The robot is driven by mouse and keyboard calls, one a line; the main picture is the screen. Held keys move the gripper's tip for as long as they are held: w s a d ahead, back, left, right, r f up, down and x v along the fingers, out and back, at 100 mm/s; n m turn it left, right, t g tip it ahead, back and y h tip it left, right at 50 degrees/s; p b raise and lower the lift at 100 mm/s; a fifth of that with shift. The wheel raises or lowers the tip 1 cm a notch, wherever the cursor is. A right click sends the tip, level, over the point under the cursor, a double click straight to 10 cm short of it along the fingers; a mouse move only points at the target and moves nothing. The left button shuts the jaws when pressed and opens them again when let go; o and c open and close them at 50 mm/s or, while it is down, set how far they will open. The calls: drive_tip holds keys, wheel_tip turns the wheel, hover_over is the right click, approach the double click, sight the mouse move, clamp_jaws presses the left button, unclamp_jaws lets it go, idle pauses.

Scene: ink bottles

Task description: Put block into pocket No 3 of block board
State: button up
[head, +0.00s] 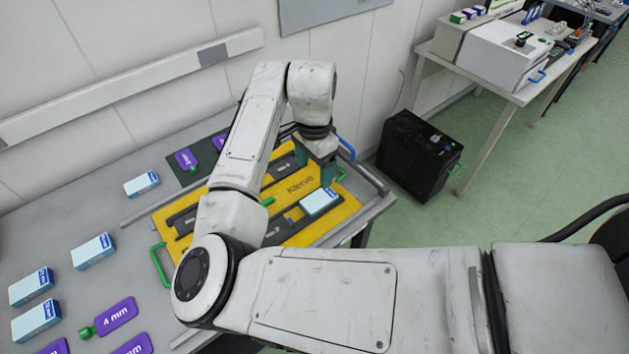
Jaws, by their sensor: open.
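The block board (345,210) is a yellow panel with dark pockets and green handles, lying on the grey bench under my arm. A light blue and white block (319,202) with a dark blue end lies at the board's front right, at one of the dark pockets; I cannot tell how deep it sits. My gripper (326,178) is open and points down just behind this block. I cannot tell whether its fingers touch the block.
More light blue blocks (93,251) stand on the bench at left. Purple tags (115,313), one marked 4 mm, lie at the front left. A dark mat (190,172) with purple tags lies behind the board. A black case (415,155) stands on the floor at right.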

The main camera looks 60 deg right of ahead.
drive_tip(key=s+d+r+n+t+h, duration=0.1)
drive_tip(key=s+d+r+n+h, duration=0.1)
drive_tip(key=s+d+n+h, duration=0.45)
drive_tip(key=s+a+f+n, duration=0.1)
drive_tip(key=f+n, duration=0.1)
drive_tip(key=s+a+f+n+y, duration=0.1)
drive_tip(key=a+f+n, duration=0.1)
drive_tip(key=f+n, duration=0.1)
drive_tip(key=s+a+f+n+t+y, duration=0.1)
drive_tip(key=a+f+n, duration=0.1)
drive_tip(key=f+n, duration=0.1)
drive_tip(key=shift+s, duration=0.15)
drive_tip(key=s+a+f+n+y, duration=0.2)
drive_tip(key=s+a+f+n, duration=0.1)
drive_tip(key=s+a, duration=0.2)
drive_tip(key=s+a+f+n+g+y, duration=0.1)
drive_tip(key=s+a+f+n+y, duration=0.1)
drive_tip(key=a, duration=0.7)
drive_tip(key=s+f+n, duration=0.1)
drive_tip(key=s+f, duration=0.1)
drive_tip(key=s, duration=0.1)
drive_tip(key=shift+s+a+f, duration=0.15)
drive_tip(key=shift+a+f, duration=0.15)
drive_tip(key=shift+a, duration=0.1)
